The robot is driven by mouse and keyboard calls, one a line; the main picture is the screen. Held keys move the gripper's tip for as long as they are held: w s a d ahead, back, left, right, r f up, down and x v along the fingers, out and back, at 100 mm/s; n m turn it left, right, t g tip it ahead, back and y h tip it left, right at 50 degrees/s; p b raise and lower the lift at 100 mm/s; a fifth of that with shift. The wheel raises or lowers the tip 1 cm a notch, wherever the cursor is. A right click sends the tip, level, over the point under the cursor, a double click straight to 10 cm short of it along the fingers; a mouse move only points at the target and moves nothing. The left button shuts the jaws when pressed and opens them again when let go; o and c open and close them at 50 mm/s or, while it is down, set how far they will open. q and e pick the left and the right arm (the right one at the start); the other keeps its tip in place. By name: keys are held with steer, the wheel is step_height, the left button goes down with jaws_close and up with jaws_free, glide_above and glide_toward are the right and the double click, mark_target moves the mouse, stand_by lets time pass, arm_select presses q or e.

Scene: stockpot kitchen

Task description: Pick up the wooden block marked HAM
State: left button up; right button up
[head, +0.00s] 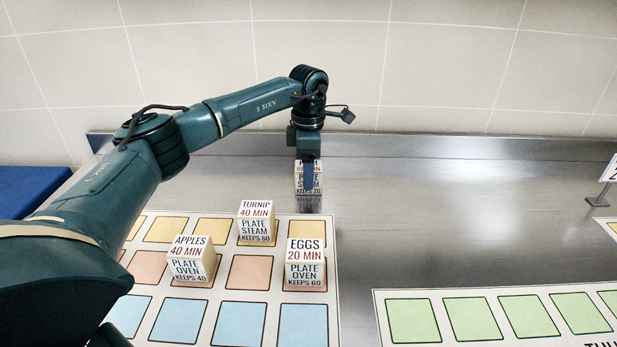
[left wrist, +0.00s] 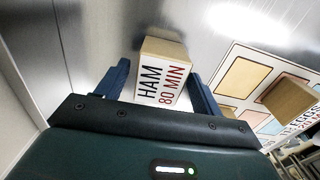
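The wooden block marked HAM (head: 318,183) stands on the steel counter behind the card mat, partly hidden by my gripper. Its lower face reads PLATE STEAM in the head view. In the left wrist view the block (left wrist: 163,50) shows HAM 80 MIN and sits between the two fingers. My left gripper (head: 308,184) points down over it, with one finger in front of its face. In the left wrist view the fingers (left wrist: 160,75) are apart, with a gap on each side of the block. My right gripper is not in view.
Blocks marked TURNIP (head: 256,222), APPLES (head: 192,260) and EGGS (head: 305,264) stand on the mat (head: 216,283) of coloured squares. A green-squared mat (head: 460,341) lies at front right. A small sign (head: 598,198) stands far right. The counter between is clear; a tiled wall is behind.

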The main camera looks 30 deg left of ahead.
arm_select(q)
steer(key=c, duration=1)
steer(key=shift+r, duration=0.1)
